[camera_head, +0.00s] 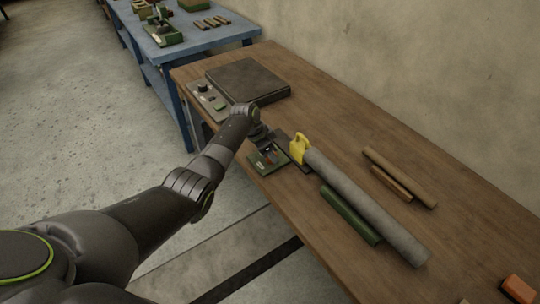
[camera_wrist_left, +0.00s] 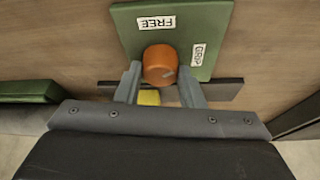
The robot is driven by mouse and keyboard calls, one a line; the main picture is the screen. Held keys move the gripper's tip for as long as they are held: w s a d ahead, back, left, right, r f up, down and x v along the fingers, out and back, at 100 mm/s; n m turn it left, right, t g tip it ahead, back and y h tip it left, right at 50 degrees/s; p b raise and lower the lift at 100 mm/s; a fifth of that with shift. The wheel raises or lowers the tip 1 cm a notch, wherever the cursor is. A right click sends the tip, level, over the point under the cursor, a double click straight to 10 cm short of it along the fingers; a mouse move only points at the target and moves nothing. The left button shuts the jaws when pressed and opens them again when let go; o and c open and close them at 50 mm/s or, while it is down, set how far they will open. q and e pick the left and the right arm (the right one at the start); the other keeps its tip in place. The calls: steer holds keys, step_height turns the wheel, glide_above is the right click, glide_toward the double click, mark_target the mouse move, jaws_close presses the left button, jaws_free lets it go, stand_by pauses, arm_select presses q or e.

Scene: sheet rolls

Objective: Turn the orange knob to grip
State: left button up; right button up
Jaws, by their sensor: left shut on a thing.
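The orange knob (camera_wrist_left: 160,62) sits on a green panel (camera_wrist_left: 212,18) with a FREE label (camera_wrist_left: 156,23) and a GRIP label (camera_wrist_left: 198,54). In the left wrist view, my left gripper (camera_wrist_left: 160,78) has one finger on each side of the knob and is shut on it. A pale mark shows on the knob; I cannot tell its exact setting. In the head view, my left gripper (camera_head: 266,146) is over the green panel (camera_head: 262,165) at the table's front edge. The knob is mostly hidden there. My right gripper is not in view.
A dark flat slab (camera_head: 248,79) and a grey control panel (camera_head: 207,99) are farther left. An orange block (camera_head: 518,290) lies at lower right.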

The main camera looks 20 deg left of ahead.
arm_select(q)
steer(key=m+b, duration=0.1)
steer(key=m+g+b, duration=0.1)
steer(key=m+b, duration=0.1)
steer(key=m+h+b, duration=0.1)
steer(key=m+b, duration=0.1)
steer(key=shift+w+f+g, duration=0.15)
steer(key=shift+f+g, duration=0.1)
steer(key=shift+g, duration=0.05)
steer(key=shift+a+r+m+g+b, duration=0.15)
steer(key=shift+m+g+b, duration=0.25)
steer(key=shift+m+b, duration=0.75)
steer(key=shift+r, duration=0.1)
steer(key=o, duration=1)
steer(key=w+v, duration=0.1)
steer(key=v, duration=1.6)
steer(key=shift+s+r+b, duration=0.2)
steer(key=shift+s+b, duration=0.1)
steer(key=shift+s, duration=0.05)
